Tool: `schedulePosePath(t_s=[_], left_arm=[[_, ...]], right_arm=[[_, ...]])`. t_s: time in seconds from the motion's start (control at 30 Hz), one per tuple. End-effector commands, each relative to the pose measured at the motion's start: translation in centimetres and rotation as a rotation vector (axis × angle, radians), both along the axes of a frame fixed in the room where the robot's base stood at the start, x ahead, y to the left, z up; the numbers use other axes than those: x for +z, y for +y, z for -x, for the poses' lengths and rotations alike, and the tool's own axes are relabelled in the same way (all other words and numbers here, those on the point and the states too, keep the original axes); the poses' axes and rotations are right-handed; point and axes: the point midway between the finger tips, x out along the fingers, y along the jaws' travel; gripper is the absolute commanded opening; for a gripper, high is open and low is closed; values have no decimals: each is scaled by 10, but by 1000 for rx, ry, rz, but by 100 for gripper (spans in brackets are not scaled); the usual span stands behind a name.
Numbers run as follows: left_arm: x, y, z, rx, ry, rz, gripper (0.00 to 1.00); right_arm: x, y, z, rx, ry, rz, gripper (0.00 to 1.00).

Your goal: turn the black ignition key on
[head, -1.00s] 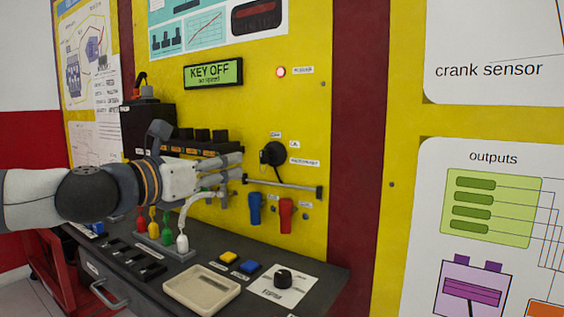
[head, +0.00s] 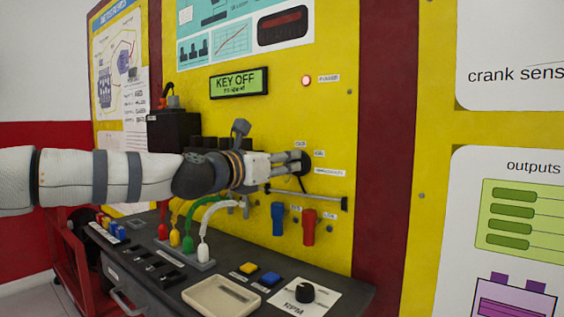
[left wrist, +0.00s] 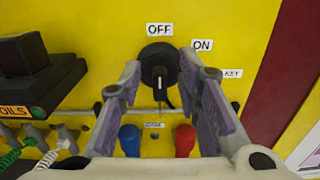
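The black ignition key (left wrist: 160,84) stands in a round black switch (left wrist: 153,55) on the yellow panel. The key is upright, its white mark toward the OFF label (left wrist: 159,30); the ON label (left wrist: 202,45) is to its upper right. My left gripper (left wrist: 160,72) is open, its fingers on either side of the key with gaps showing. In the head view my left gripper (head: 291,163) is at the switch (head: 304,163) and hides most of it and the key. The display (head: 239,82) reads KEY OFF. My right gripper is not in view.
A horizontal grey bar (head: 320,199) runs below the switch, with blue (head: 278,219) and red (head: 309,226) handles under it. A cord hangs from the key. A desk with a beige tray (head: 222,297), buttons and a knob (head: 305,291) lies below.

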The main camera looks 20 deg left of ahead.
Motion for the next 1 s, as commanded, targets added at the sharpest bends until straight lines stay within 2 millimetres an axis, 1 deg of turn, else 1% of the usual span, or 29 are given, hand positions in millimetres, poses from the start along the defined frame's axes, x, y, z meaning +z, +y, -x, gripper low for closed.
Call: schedulePosePath(t_s=[0.03, 0.07, 0.1, 0.13, 0.37, 0.57, 0.77, 1.0], left_arm=[[0, 0, 0, 0, 0, 0, 18], [0, 0, 0, 0, 0, 0, 11], [0, 0, 0, 0, 0, 0, 2], [0, 0, 0, 0, 0, 0, 0], [0, 0, 0, 0, 0, -4, 0], [0, 0, 1, 0, -16, -48, 0], [-1, -2, 1, 0, -59, -168, 0], [-1, -5, 3, -1, -135, -378, 0]], right_arm=[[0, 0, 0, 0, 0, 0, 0], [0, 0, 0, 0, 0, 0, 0], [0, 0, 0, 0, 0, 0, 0], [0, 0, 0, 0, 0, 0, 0], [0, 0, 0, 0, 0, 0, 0], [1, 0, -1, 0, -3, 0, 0], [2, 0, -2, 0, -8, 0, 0], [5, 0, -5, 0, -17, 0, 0]])
